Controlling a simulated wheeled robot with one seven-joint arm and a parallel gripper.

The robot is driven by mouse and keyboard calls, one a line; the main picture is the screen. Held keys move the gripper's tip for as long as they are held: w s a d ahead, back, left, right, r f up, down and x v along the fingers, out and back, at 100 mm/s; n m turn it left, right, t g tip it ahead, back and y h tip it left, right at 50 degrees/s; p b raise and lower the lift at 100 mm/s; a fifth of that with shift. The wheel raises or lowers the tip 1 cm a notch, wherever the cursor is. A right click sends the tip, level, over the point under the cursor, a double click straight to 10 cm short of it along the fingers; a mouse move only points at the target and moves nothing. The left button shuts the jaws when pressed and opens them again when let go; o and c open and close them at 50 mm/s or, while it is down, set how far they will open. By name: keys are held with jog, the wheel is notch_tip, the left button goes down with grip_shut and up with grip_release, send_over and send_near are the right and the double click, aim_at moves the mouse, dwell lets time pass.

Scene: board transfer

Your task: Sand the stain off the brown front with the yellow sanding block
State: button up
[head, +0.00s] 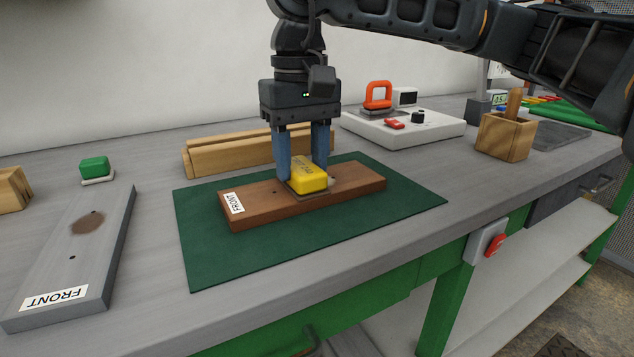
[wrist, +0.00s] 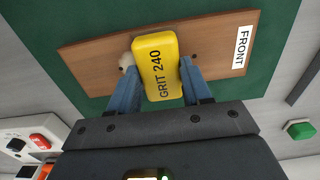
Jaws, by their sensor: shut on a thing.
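The brown front (head: 355,190) is a wooden board with a FRONT label, lying flat on a green mat (head: 210,250). It also shows in the wrist view (wrist: 95,55). My gripper (head: 307,172) points down over its middle, shut on the yellow sanding block (head: 310,175). The block reads GRIT 240 in the wrist view (wrist: 157,65) and appears to rest on the board. A pale stain (wrist: 127,61) shows beside the block, by one finger; the block and finger may hide part of it.
A grey front (head: 60,265) with a dark stain lies at the left, near a green block (head: 94,167). Wooden rails (head: 225,155) stand behind the mat. A white device (head: 440,130) and a wooden box (head: 505,140) stand at the back right. A red switch (head: 495,245) is on the bench edge.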

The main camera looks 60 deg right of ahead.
jog(key=shift+r, duration=0.1)
jog(key=shift+r+p, duration=1.65)
jog(key=shift+r, duration=1.8)
jog(key=shift+f, duration=0.15)
notch_tip(320, 180, down, 6)
jog(key=b, duration=0.6)
jog(key=shift+f+b, duration=0.45)
jog(key=shift+b, duration=0.15)
jog(key=shift+s+d, duration=0.1)
